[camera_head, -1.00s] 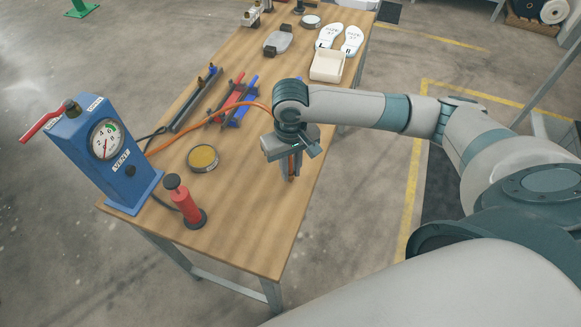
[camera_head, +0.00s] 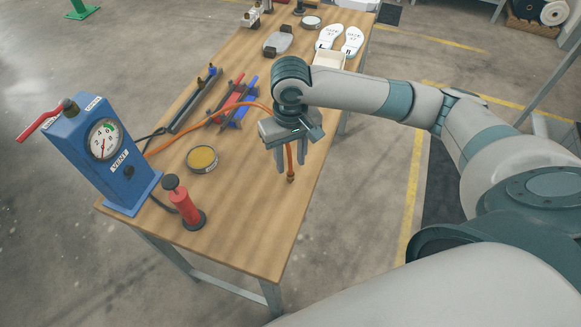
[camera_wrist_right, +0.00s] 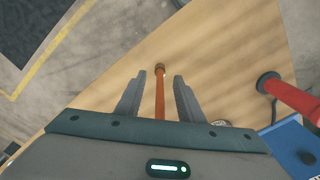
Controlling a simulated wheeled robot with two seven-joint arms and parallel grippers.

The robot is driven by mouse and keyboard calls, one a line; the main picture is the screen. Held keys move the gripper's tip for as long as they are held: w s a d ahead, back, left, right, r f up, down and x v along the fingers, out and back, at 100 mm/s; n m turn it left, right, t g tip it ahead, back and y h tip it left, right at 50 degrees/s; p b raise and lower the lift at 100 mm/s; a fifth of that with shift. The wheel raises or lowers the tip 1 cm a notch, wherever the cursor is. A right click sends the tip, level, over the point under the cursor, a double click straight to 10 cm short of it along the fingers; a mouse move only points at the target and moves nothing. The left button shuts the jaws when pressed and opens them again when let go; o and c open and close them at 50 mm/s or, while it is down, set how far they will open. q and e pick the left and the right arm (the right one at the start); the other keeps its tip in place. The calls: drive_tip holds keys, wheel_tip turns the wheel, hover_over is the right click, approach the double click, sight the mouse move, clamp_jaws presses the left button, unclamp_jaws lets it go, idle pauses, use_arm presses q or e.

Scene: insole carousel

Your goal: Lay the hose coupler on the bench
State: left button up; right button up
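The orange hose (camera_head: 244,104) runs from the blue vent box across the bench (camera_head: 240,235) and under my right gripper. Its brass-coloured hose coupler (camera_head: 291,178) appears to lie on the bench near the right edge. In the right wrist view the coupler (camera_wrist_right: 160,68) shows just beyond the fingertips. My right gripper (camera_head: 290,164) is open above the hose. Its fingers (camera_wrist_right: 162,74) stand on both sides of the hose, with a gap on each side. Part of the hose is hidden under the gripper body in the head view. My left gripper is not in view.
The blue vent box (camera_head: 112,165) with a gauge stands at the left. A red hand pump (camera_head: 184,203) and a round yellow-topped tin (camera_head: 202,159) are nearby. Red and blue clamps (camera_head: 238,100) and white insoles (camera_head: 352,40) lie farther back.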

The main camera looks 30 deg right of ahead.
sight(290, 168)
wheel_tip(290, 168, up, 7)
drive_tip(key=b, duration=0.1)
drive_tip(key=shift+r, duration=0.2)
drive_tip(key=shift+d, duration=0.15)
idle(0.5)
